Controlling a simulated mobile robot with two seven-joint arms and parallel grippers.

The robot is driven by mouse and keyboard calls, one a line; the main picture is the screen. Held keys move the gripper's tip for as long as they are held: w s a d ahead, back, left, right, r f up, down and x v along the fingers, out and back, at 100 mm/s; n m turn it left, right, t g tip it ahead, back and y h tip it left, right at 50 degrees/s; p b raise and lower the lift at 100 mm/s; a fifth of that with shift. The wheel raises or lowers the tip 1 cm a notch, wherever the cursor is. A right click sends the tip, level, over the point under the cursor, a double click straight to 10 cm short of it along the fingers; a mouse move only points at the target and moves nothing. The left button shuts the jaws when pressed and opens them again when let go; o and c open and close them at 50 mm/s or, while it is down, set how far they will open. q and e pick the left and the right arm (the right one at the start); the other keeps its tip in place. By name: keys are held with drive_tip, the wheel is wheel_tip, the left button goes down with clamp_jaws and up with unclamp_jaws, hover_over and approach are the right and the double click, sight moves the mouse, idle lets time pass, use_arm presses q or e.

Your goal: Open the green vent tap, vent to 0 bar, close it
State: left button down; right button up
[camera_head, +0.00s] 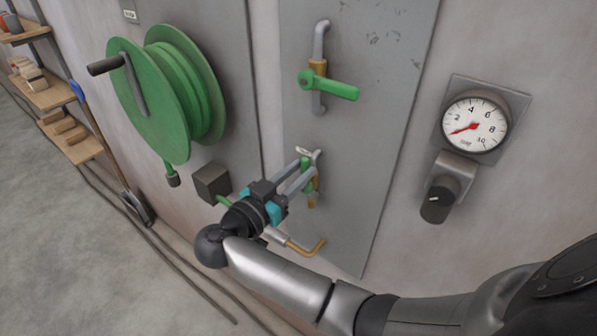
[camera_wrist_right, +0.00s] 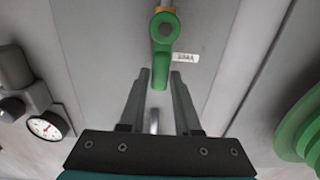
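The lower green tap (camera_head: 307,184) has a green lever on a brass body on the grey panel. Its lever (camera_wrist_right: 161,45) shows in the right wrist view, its free end between my fingertips. My right gripper (camera_head: 304,170) is at this tap, its fingers apart on either side of the lever, with a narrow gap. It also shows in the right wrist view (camera_wrist_right: 160,75). The gauge (camera_head: 474,127) has a red needle pointing left and slightly down, below the 2 mark. It shows small in the wrist view (camera_wrist_right: 46,127). My left gripper is out of view.
Another green-handled tap (camera_head: 328,85) sits higher on the panel, lever pointing right. A black knob (camera_head: 438,200) is below the gauge. A green hose reel (camera_head: 150,95) and dark box (camera_head: 211,182) are to the left. A small label (camera_wrist_right: 186,57) is beside the lower tap.

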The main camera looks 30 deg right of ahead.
clamp_jaws()
idle(1.0)
